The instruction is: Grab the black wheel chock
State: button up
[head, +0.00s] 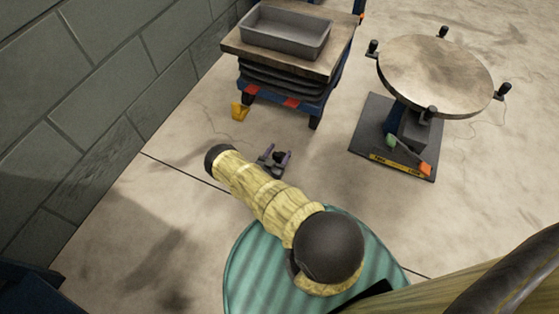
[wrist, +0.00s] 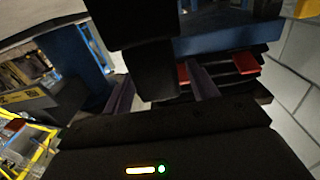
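The black wheel chock (wrist: 152,70) is a dark blocky shape between my fingers in the wrist view, widening towards the top edge of that picture. In the head view it is a small dark lump (head: 280,156) between the purple fingers. My gripper (wrist: 162,90) is open around it. The chock is close to the finger at the left of the wrist view, and a narrow gap shows beside the other finger. In the head view my gripper (head: 275,159) is low, past the end of my yellow-sleeved arm. I cannot tell whether the chock touches the floor.
A lift cart (head: 283,88) carrying a grey tray (head: 287,36) stands just beyond my gripper. A yellow block (head: 239,111) lies by its left side. A round turntable (head: 435,72) stands to the right. A block wall (head: 95,85) runs along the left; floor between is clear.

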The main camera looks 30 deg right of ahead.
grip_shut()
jog(key=shift+r, duration=0.1)
notch_tip(320, 180, up, 10)
jog(key=p, duration=0.6)
dwell(0.4)
